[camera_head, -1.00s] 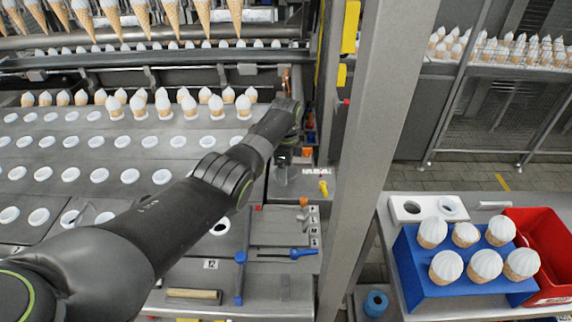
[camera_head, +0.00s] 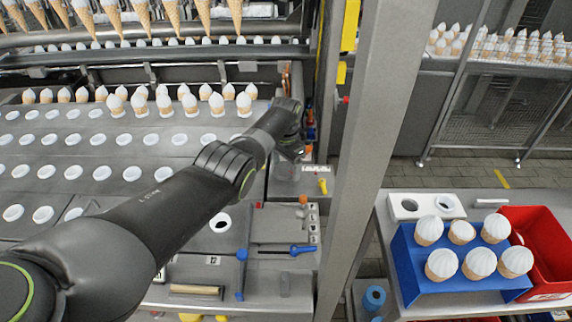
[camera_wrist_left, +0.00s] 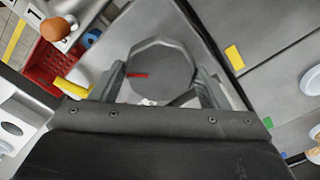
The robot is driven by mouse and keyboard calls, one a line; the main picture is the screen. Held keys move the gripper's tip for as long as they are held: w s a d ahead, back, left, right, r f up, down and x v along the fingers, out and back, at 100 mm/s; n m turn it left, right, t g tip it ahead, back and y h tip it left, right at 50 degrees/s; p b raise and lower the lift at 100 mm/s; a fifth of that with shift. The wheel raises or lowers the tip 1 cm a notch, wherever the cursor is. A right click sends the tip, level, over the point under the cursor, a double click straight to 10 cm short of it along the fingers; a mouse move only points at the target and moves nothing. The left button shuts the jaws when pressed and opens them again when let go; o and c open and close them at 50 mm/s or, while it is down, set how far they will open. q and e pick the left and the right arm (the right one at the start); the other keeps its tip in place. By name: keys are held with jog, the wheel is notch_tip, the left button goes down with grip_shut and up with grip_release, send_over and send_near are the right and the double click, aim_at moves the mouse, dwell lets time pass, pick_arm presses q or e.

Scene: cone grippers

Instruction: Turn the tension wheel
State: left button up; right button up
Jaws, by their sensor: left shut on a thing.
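The tension wheel (camera_wrist_left: 160,66) is a dark grey, many-sided knob with a red mark on its left part, seen in the left wrist view. My left gripper (camera_wrist_left: 163,84) is shut on it, with one finger against each side. In the head view my left arm reaches across from the left, and the left gripper (camera_head: 287,157) points down near the machine's right end. The wheel is mostly hidden there by the gripper and wrist. My right gripper does not show in either view.
A grey upright post (camera_head: 370,130) stands just right of the gripper. A yellow handle (camera_head: 323,186) and a blue lever (camera_head: 290,250) sit close by on the panel. A blue cone stand (camera_head: 410,262) and red bin (camera_head: 553,240) are at right.

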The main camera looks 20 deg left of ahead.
pick_arm(q)
jog(key=n, duration=0.7)
jog(key=shift+w+r, duration=0.1)
jog(key=shift+r, duration=0.05)
jog(key=n, duration=0.4)
jog(key=shift+p, duration=0.35)
jog(key=n, duration=0.3)
jog(key=shift+n, duration=0.3)
jog(key=n, duration=1)
jog(key=shift+n, duration=0.3)
jog(key=o, duration=0.7)
jog(key=shift+o, duration=1.4)
